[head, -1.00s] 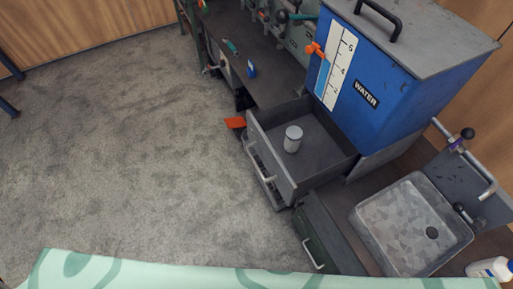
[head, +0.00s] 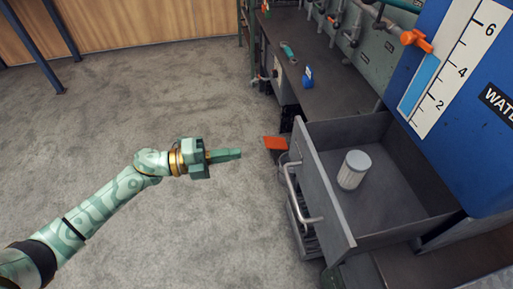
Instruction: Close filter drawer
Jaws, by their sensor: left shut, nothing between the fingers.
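The filter drawer (head: 322,190) is a grey open-topped drawer, pulled out from the workbench below the blue tank. Its front panel has a metal bar handle (head: 297,192). A whitish cylindrical filter (head: 352,171) with a grey top stands upright inside it. My left gripper (head: 238,154) is shut and empty, pointing right toward the drawer. It is left of the drawer front and apart from it. My right gripper is not in view.
An orange flap (head: 275,143) sticks out just beyond the drawer's far front corner. The blue water tank (head: 470,110) with a level scale stands behind the drawer. A blue item (head: 308,77) lies on the dark bench (head: 340,90). The carpet left of the drawer is clear.

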